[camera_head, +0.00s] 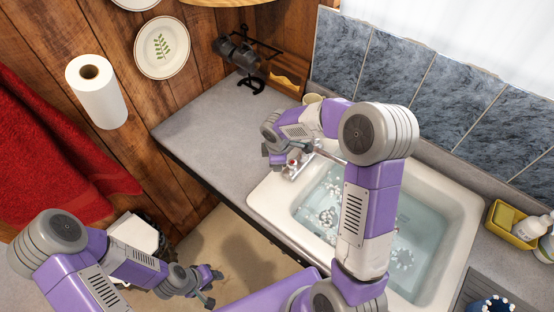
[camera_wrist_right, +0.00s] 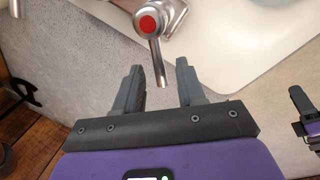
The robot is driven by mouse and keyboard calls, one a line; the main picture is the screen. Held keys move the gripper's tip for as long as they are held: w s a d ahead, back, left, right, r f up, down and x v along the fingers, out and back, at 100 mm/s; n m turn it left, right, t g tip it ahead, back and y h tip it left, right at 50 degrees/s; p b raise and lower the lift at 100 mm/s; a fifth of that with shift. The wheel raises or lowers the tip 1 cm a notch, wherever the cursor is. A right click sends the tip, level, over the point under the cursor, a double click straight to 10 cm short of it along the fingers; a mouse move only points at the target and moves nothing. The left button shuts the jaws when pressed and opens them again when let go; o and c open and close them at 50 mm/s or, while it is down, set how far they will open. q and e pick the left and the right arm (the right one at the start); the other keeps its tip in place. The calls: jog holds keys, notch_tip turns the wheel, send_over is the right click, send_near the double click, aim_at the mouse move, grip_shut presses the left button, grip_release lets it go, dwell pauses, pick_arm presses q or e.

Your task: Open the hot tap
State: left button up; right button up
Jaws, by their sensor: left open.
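The hot tap is a metal lever handle with a red dot (camera_wrist_right: 148,24); it stands at the sink's left corner in the head view (camera_head: 294,165). Its lever points down toward my right gripper in the right wrist view. My right gripper (camera_wrist_right: 160,70) is open, its two dark fingers on either side of the lever's tip, with gaps visible. In the head view my right gripper (camera_head: 277,155) is beside the tap, partly hidden by its own wrist. My left gripper (camera_head: 210,285) is open and empty, low at the left, away from the sink.
The white sink (camera_head: 262,200) holds water with white foam; my right arm crosses over it. Grey counter (camera_head: 195,125) lies clear to the left. A yellow caddy (camera_head: 513,232) with bottles stands at the right. A paper roll (camera_head: 97,92) and red towel (camera_head: 50,150) hang at the left.

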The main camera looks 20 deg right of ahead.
notch_tip(320, 180, up, 7)
jog(key=s, duration=0.1)
jog(key=shift+s+a+r, duration=0.2)
jog(key=shift+a, duration=0.1)
dwell(0.4)
